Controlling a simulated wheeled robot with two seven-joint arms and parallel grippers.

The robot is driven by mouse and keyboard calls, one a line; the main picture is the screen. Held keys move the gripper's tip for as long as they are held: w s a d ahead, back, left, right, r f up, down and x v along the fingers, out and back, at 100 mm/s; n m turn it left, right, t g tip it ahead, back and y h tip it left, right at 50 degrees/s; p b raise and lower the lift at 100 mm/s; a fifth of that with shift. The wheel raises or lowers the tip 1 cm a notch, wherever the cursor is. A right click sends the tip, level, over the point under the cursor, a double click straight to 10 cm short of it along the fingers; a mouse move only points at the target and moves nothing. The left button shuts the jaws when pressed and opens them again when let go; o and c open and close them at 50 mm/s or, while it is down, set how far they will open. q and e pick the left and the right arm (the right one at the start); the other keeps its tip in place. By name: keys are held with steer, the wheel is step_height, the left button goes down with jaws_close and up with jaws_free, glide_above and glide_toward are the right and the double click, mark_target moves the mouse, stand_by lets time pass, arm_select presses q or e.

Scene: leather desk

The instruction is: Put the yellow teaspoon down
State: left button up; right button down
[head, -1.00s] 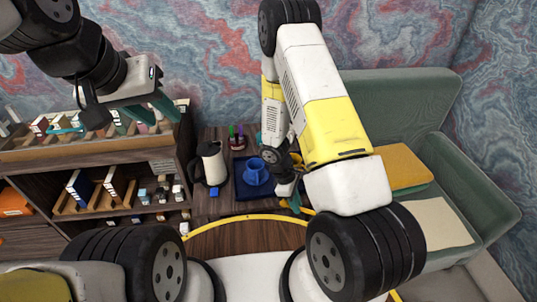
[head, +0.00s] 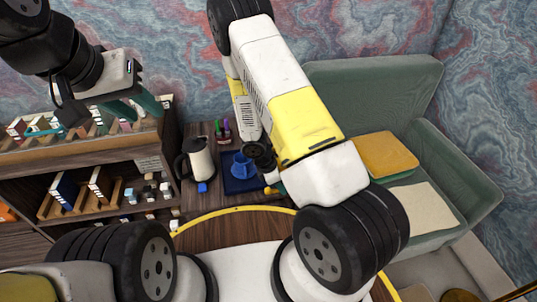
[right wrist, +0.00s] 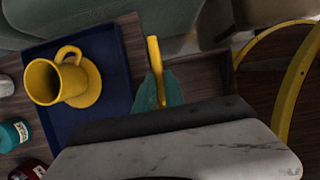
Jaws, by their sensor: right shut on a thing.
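The yellow teaspoon (right wrist: 154,65) is held in my right gripper (right wrist: 160,90), which is shut on it between teal fingertips. In the right wrist view, one end sticks out past the fingertips over the dark wooden desk, to the right of the blue tray (right wrist: 117,80). I cannot tell whether the teaspoon touches the desk. In the head view, my right gripper (head: 272,188) is mostly hidden by my arm, beside the tray's right side; a small yellow bit shows there. My left gripper (head: 136,104) is empty, with its fingers apart, in front of the shelf.
A yellow cup (right wrist: 45,82) on a saucer (right wrist: 92,88) stands on the tray; the head view shows a blue cup (head: 240,166) there. A green sofa (head: 375,95) is at right.

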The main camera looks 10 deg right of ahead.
steer(key=w, duration=0.8)
steer(key=shift+w+d+f, duration=0.15)
steer(key=shift+w+f, duration=0.05)
steer(key=shift+f, duration=0.2)
steer(key=shift+w+f, duration=0.2)
steer(key=shift+w, duration=0.05)
steer(key=shift+f, duration=1.55)
steer(key=c, duration=1.4)
jaws_free()
steer(key=shift+f, duration=0.1)
steer(key=shift+c, duration=0.2)
